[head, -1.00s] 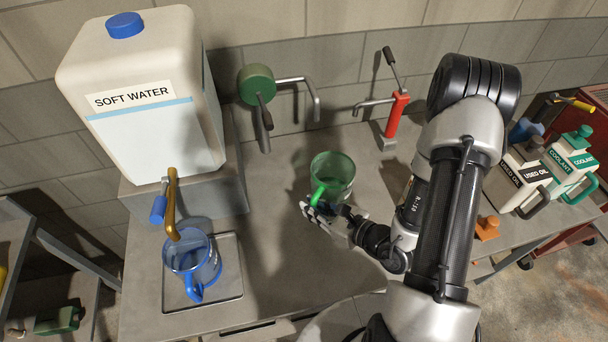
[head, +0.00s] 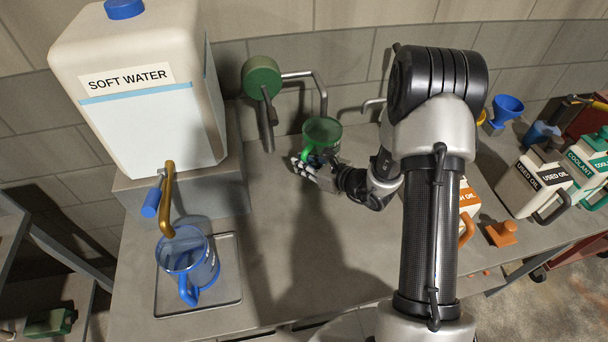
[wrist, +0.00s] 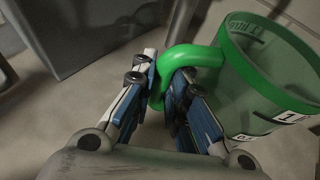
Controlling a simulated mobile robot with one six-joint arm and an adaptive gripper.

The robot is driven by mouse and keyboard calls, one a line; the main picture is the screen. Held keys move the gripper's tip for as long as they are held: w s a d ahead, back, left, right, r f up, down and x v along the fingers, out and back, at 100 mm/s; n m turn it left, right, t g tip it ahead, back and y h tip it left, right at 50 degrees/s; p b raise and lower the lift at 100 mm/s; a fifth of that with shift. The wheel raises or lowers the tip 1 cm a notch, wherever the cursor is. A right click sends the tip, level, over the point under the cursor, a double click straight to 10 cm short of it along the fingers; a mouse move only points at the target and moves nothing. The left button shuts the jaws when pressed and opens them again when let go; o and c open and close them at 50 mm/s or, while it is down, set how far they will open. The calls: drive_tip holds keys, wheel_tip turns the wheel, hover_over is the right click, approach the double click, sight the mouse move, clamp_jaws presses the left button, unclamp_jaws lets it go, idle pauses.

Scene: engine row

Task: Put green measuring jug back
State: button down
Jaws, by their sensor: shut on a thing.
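The green measuring jug (head: 322,135) is at the back of the bench in the head view, just right of the green round dispenser. It is see-through green with a bright green rim and handle. My gripper (head: 312,165) is at its near side. In the wrist view my gripper (wrist: 166,85) is shut on the jug's green handle (wrist: 188,58), and the jug's body (wrist: 265,85) stands to the right with white label marks. The jug looks upright. I cannot tell whether its base touches the bench.
The green dispenser (head: 262,78) with its bent spout stands close to the jug. A blue jug (head: 190,262) sits on a tray (head: 228,290) below the soft water tank's (head: 140,90) tap. Oil and coolant bottles (head: 535,180) stand at the right. The bench middle is clear.

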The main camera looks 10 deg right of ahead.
wheel_tip(320, 180, down, 4)
drive_tip(key=shift+w+f+b, duration=0.15)
drive_tip(key=shift+f+b, duration=0.1)
drive_tip(key=shift+b, duration=0.45)
drive_tip(key=shift+w, duration=0.15)
drive_tip(key=c, duration=2)
unclamp_jaws()
drive_tip(key=shift+f, duration=0.15)
drive_tip(key=shift+c, duration=0.2)
drive_tip(key=o, duration=0.5)
drive_tip(key=shift+c, duration=0.2)
